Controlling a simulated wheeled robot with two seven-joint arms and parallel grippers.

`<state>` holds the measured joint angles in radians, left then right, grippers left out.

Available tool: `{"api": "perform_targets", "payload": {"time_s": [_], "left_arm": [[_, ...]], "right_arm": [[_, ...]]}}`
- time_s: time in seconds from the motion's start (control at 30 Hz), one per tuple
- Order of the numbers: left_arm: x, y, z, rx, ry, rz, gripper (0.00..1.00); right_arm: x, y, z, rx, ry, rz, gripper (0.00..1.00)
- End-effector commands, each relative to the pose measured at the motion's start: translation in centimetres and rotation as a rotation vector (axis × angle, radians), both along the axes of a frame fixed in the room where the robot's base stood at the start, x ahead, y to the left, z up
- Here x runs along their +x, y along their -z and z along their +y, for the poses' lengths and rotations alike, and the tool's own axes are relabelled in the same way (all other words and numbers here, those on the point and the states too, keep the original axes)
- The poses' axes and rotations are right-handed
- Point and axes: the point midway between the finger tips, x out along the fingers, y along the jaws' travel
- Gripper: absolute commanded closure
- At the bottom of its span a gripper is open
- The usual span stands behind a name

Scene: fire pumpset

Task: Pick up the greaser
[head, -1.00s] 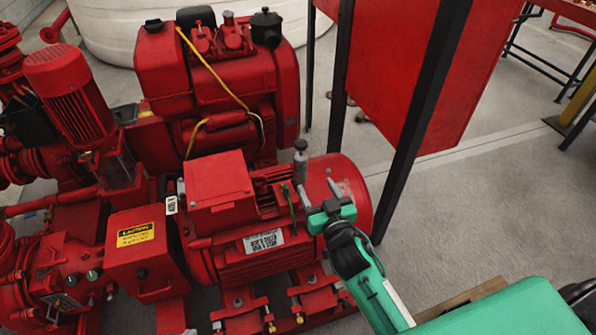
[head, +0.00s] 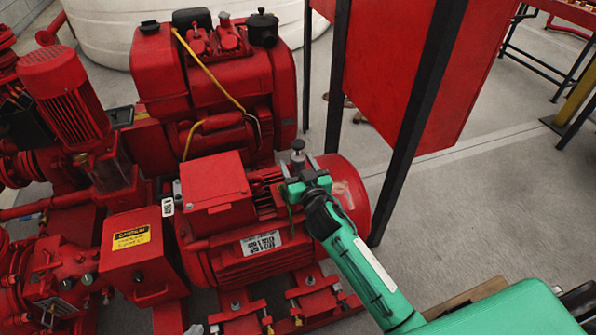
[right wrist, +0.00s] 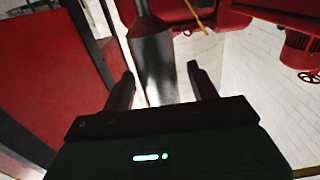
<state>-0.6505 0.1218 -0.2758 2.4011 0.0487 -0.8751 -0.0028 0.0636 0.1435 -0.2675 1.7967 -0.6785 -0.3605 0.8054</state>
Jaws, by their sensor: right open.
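The greaser (head: 298,157), a small grey metal cylinder with a dark knob on top, stands upright on the red motor (head: 235,225) in the head view. My right gripper (head: 300,170) is open, with its fingers at the greaser. In the right wrist view the greaser (right wrist: 154,60) shows as a grey cylinder between and just beyond the two spread fingers of my right gripper (right wrist: 163,78). I cannot tell whether the fingers touch it. My left gripper is not in view.
A red engine (head: 220,80) with a yellow hose stands behind the motor. A red panel (head: 400,75) on dark posts stands close to the right of the greaser. A white tank (head: 100,35) is at the back. The grey floor (head: 470,210) at right is open.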

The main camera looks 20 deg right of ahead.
Motion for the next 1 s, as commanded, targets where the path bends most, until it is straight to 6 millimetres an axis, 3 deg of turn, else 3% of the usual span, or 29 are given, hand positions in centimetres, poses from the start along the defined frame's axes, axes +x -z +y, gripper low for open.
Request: {"api": "perform_targets", "payload": {"time_s": [0.27,0.5,0.57,1.0], "left_arm": [[0.0,0.0,0.0,-0.001,0.000,-0.003,1.00],[0.0,0.0,0.0,-0.001,0.000,-0.003,1.00],[0.0,0.0,0.0,-0.001,0.000,-0.002,1.00],[-0.2,-0.1,0.4,0.016,-0.004,0.028,1.00]], "right_arm": [[0.2,0.0,0.0,0.000,0.000,0.000,0.42],[0.2,0.0,0.0,0.000,0.000,0.000,0.89],[0.2,-0.1,0.0,0.000,0.000,-0.002,0.97],[0.2,-1.2,0.0,0.000,0.001,-0.004,0.97]]}}
